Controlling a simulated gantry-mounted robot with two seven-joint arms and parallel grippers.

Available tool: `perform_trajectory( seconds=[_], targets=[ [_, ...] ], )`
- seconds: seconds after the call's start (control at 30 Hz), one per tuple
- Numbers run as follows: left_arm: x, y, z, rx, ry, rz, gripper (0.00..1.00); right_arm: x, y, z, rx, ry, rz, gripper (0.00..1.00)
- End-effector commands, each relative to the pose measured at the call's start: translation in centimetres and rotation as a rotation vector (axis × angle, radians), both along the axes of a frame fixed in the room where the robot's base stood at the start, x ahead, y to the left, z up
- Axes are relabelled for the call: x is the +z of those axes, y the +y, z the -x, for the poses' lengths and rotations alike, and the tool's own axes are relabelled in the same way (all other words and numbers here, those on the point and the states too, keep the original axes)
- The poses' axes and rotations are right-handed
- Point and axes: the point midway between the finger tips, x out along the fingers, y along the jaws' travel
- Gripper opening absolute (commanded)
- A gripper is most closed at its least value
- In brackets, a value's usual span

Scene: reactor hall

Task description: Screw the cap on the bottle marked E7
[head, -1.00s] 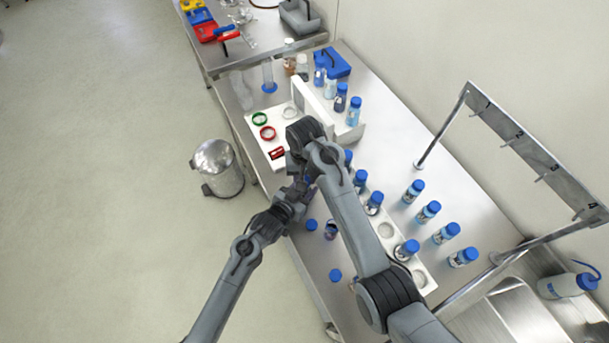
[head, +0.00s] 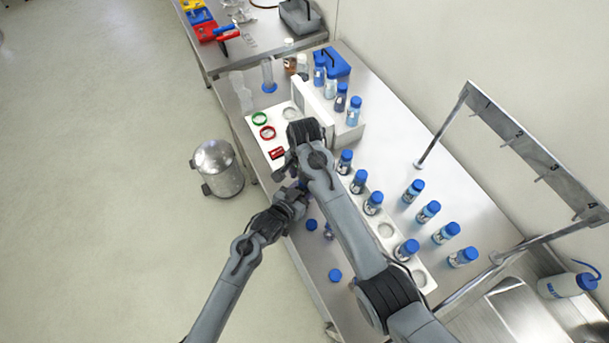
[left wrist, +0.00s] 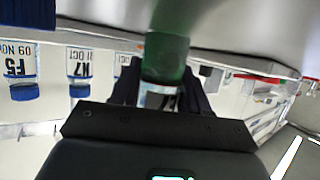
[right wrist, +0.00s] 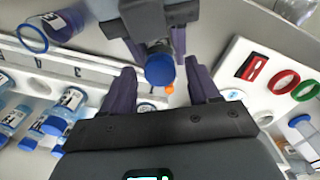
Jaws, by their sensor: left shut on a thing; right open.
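My left gripper (head: 300,190) is shut on a small bottle. In the left wrist view the bottle (left wrist: 165,60) looks dark green, with part of a label between the fingers; its marking is unreadable. In the right wrist view a round blue cap (right wrist: 160,70) shows at the bottle's end. My right gripper (right wrist: 162,90) is open, its fingers on either side of the cap and apart from it. A purple bottle (right wrist: 62,22) with an open blue-ringed mouth is at the upper left there. No E7 mark is legible.
A white rack (head: 386,230) holds several blue-capped bottles, with more behind it. A white panel with red and green rings (head: 260,119) lies beyond the grippers. A metal bin (head: 217,168) stands on the floor beside the table. A metal rail (head: 530,150) rises at right.

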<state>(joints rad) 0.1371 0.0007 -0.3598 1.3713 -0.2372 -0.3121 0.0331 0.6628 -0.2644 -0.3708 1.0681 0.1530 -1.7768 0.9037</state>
Motion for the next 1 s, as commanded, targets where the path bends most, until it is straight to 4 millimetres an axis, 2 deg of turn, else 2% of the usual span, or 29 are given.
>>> perform_trajectory(
  seconds=[0.17,0.53,0.83,1.0],
  targets=[
    [0.0,0.0,0.0,0.000,0.001,-0.001,0.00,0.6,0.0,0.0,0.001,-0.001,0.000,0.61],
    [0.0,0.0,0.0,0.000,0.001,-0.001,0.00,4.2,0.0,0.0,0.000,-0.001,0.000,0.61],
    [0.0,0.0,0.0,0.000,0.001,-0.001,0.00,4.5,0.0,0.0,0.001,0.000,0.000,0.61],
    [0.0,0.0,0.0,0.000,0.001,-0.001,0.00,4.5,0.0,0.0,0.029,0.001,0.000,0.57]
  ],
)
